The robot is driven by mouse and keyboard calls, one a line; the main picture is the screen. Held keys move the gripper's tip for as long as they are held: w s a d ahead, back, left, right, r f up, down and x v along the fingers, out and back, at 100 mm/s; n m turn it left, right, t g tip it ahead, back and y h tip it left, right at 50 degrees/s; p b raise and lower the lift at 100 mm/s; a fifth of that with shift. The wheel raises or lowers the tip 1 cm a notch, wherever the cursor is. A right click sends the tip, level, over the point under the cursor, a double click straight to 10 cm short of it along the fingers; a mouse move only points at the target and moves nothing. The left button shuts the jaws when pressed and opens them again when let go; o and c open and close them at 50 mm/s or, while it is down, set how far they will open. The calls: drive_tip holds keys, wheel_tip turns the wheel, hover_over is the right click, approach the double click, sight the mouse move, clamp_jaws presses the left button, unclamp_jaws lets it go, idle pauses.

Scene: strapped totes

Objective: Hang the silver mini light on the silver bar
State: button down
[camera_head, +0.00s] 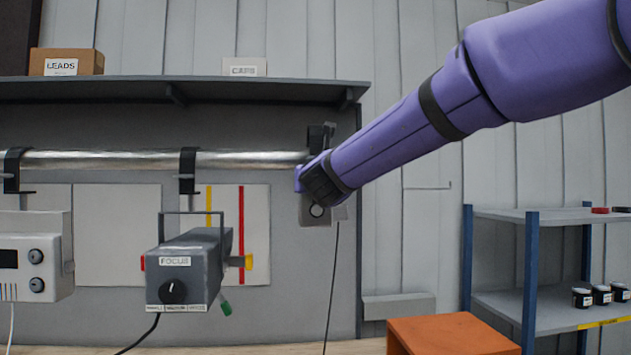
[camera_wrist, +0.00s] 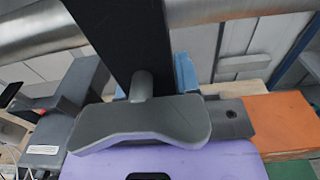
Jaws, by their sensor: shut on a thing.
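The silver bar (camera_head: 110,159) runs level under a grey shelf. It also crosses the top of the wrist view (camera_wrist: 38,38), behind a broad black strap (camera_wrist: 118,35). The silver mini light (camera_head: 311,212) is a small light-grey box with a round knob, at the bar's right end, mostly hidden by my gripper. Its black hook (camera_head: 321,134) rises above bar height. My gripper (camera_head: 318,181) is shut on the light; in the wrist view a grey finger (camera_wrist: 150,128) covers the grip. I cannot tell whether the hook rests on the bar.
A dark grey FOCUS lamp (camera_head: 183,275) and a white unit (camera_head: 30,265) hang to the left, with black hooks on the bar. The shelf (camera_head: 200,91) is close above. An orange box (camera_head: 450,336) and a blue-post rack (camera_head: 530,270) stand right. A cable (camera_head: 331,280) hangs below my gripper.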

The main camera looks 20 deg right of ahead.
drive_tip(key=w+f, duration=0.4)
drive_tip(key=shift+w+d, duration=0.3)
drive_tip(key=shift+d, duration=0.15)
idle(0.8)
drive_tip(key=c, duration=0.8)
unclamp_jaws()
drive_tip(key=shift+c, duration=0.2)
drive_tip(key=shift+o, duration=0.6)
drive_tip(key=shift+f, duration=0.1)
